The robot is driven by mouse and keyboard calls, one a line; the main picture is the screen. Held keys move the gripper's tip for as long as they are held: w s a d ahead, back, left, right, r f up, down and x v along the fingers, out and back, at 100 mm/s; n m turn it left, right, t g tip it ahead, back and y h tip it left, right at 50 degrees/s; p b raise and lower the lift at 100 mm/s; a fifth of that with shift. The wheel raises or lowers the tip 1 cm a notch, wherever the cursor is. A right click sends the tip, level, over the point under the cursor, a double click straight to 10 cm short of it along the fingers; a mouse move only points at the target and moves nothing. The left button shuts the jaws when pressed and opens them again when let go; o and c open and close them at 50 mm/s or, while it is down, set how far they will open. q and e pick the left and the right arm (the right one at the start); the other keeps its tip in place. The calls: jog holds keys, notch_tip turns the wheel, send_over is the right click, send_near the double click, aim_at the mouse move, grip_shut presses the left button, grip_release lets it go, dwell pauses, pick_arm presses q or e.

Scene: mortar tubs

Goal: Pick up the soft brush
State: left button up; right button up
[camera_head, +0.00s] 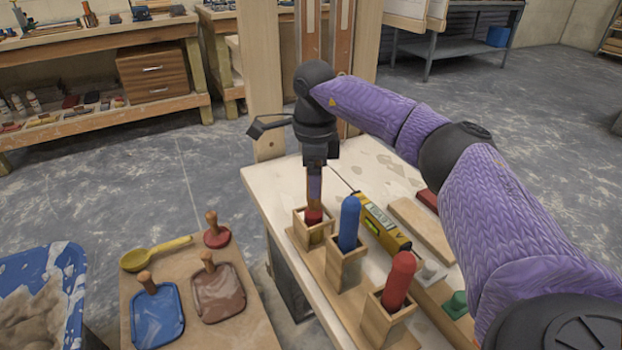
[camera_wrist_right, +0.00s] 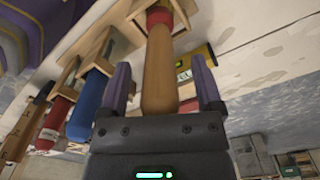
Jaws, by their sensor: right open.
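A wooden-handled tool with a red band (camera_head: 314,213), likely the soft brush, stands upright in the farthest of three wooden holders (camera_head: 301,236). My right gripper (camera_head: 315,180) comes down over it from above. In the right wrist view the wooden handle (camera_wrist_right: 158,62) lies between the two spread fingers of the right gripper (camera_wrist_right: 160,78), with a visible gap on each side. Its lower end is hidden in the holder. A blue-handled tool (camera_head: 349,222) and a red-handled tool (camera_head: 398,279) stand in the two nearer holders. My left gripper is not in view.
A yellow level (camera_head: 381,222) lies right of the holders on the pale worktable (camera_head: 278,189). A lower board on the left bears a yellow spoon (camera_head: 155,254) and several wooden-knobbed tools. A blue tub (camera_head: 75,285) stands far left. A wooden post (camera_head: 262,75) rises behind.

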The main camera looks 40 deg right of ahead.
grip_shut()
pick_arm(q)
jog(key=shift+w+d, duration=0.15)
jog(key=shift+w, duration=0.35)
pick_arm(e)
jog(key=shift+r, duration=0.1)
notch_tip(320, 180, up, 10)
jog(key=p, duration=0.5)
jog(key=shift+r+p, duration=0.1)
jog(key=shift+p, duration=0.3)
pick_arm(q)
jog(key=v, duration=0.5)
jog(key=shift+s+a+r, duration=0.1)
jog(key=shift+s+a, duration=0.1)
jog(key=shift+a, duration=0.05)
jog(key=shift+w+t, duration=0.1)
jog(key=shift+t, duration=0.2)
pick_arm(e)
jog(key=c, duration=0.8)
grip_release()
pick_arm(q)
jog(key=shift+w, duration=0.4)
pick_arm(e)
grip_shut()
